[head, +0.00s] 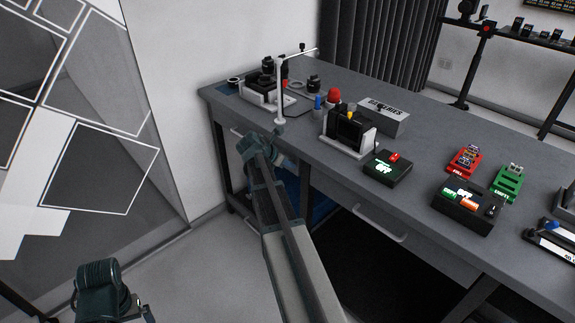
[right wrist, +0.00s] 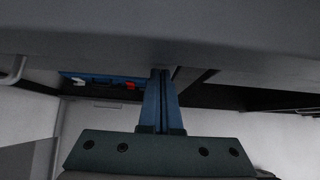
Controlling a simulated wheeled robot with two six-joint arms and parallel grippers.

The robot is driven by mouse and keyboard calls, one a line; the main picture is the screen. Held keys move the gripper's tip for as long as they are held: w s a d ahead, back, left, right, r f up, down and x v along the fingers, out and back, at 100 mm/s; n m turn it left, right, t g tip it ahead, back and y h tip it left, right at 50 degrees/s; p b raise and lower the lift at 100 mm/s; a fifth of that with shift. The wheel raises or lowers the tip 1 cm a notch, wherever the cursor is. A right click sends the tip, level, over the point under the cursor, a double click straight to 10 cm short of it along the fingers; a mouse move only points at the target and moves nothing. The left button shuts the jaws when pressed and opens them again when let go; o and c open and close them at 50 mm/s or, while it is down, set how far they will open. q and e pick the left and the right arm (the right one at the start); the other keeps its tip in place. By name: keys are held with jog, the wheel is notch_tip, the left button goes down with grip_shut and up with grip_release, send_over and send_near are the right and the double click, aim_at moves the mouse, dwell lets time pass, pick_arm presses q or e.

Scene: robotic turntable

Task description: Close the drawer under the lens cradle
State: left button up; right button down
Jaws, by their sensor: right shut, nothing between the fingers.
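The lens cradle (head: 262,97) is a white stand with a black lens, at the far left end of the grey workbench. Below it is the drawer front (head: 229,138), which looks about flush with the bench. Its handle is small in the head view. My right gripper (head: 281,162) is in front of the bench, to the right of that drawer front, partly hidden by my own arm. In the right wrist view its blue fingers (right wrist: 160,98) are together and empty, below a grey front edge. A left arm part (head: 100,290) shows at lower left; its fingers are unclear.
A second drawer with a bar handle (head: 380,224) is further right. A blue object (head: 322,207) sits under the bench. On top are a batteries box (head: 382,117), a black OFF box (head: 387,168) and a thin white post (head: 280,95).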

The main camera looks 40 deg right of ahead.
jog(key=shift+d+r, duration=0.1)
jog(key=shift+d, duration=0.15)
jog(key=a+r+p, duration=0.7)
jog(key=a, duration=0.4)
jog(key=shift+s+a, duration=0.2)
jog(key=shift+a, duration=0.1)
jog(key=shift+f, duration=0.1)
jog(key=s+a+r+m+y+p, duration=0.1)
jog(key=s+a+m+y+p, duration=0.2)
jog(key=a, duration=0.9)
jog(key=s+a+r+m+y+p, duration=0.1)
jog(key=a+m+p, duration=0.35)
jog(key=a, duration=0.75)
jog(key=s+a+r+m+y+p, duration=0.1)
jog(key=s+a+m+y, duration=0.1)
jog(key=s+a, duration=0.3)
jog(key=s+a+r+m+y+p, duration=0.1)
jog(key=s+a+m, duration=0.4)
jog(key=a, duration=0.6)
jog(key=shift+s+a+r+g+y+p, duration=0.2)
jog(key=shift+s+a+g+y+p, duration=0.2)
jog(key=shift+p, duration=0.2)
